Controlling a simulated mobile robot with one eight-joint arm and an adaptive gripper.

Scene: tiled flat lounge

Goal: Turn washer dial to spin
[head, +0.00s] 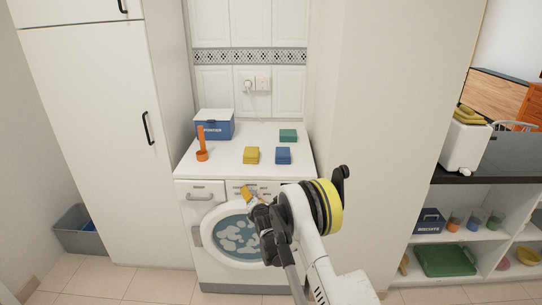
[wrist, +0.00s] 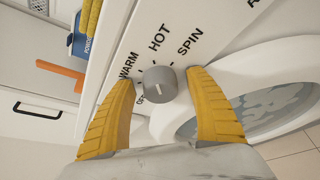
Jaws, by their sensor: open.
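The white washer (head: 207,255) stands in an alcove, its round door closed on suds and blue water. Its grey dial (wrist: 160,84) shows in the wrist view on the white panel, with the words WARM, HOT and SPIN around it and a partly covered word at lower left. I cannot tell surely where the dial points. SPIN (wrist: 190,42) is printed up and right of the dial. My gripper (wrist: 161,78) is open, its two yellow fingers on either side of the dial, with no clear contact. In the head view my gripper (head: 246,191) hides the dial.
On the washer top are a blue powder box (head: 214,130), an orange upright thing (head: 202,146), and yellow (head: 251,155), blue (head: 283,155) and green (head: 288,135) blocks. A tall cabinet (head: 95,120) stands left, a wall panel right. The tiled floor in front is clear.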

